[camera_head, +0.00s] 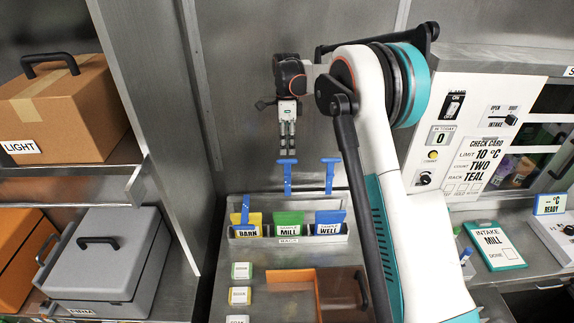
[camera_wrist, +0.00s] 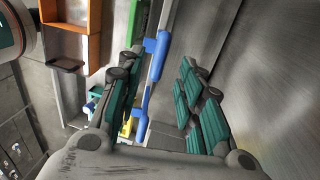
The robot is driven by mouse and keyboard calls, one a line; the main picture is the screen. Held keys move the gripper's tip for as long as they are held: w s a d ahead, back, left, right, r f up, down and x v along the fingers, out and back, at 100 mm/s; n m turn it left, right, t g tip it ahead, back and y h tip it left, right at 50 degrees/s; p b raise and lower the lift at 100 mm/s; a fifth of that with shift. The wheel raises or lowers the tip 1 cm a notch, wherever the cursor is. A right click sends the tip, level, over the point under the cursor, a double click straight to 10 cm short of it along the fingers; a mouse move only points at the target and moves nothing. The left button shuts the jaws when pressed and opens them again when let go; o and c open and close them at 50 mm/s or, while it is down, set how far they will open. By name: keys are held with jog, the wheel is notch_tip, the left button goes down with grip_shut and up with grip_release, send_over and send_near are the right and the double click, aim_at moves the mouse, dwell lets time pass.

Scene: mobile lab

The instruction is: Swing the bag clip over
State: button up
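Three bags stand in a rack: a yellow one reading BARN or DARN (camera_head: 254,219), a green MILL bag (camera_head: 289,219) and a blue-labelled WELL bag (camera_head: 329,217). A blue clip (camera_head: 287,178) rises upright behind the MILL bag, and another blue clip (camera_head: 330,176) rises behind the WELL bag. My gripper (camera_head: 287,157) points down just above the middle clip. In the wrist view my teal-padded fingers are apart, with blue clip parts (camera_wrist: 155,60) showing between them; contact cannot be told.
The steel rack (camera_head: 290,240) stands against a metal back wall. In front lie small labelled blocks (camera_head: 241,271) and an orange-brown open box (camera_head: 318,290). A cardboard box (camera_head: 65,110) and grey case (camera_head: 105,260) are left; a control panel (camera_head: 470,130) is right.

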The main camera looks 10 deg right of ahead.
aim_at(287, 163)
jog(key=f, duration=0.2)
jog(key=s+f, duration=0.1)
jog(key=f, duration=0.4)
jog(key=shift+s+a+f, duration=0.15)
jog(key=shift+f, duration=0.2)
grip_shut()
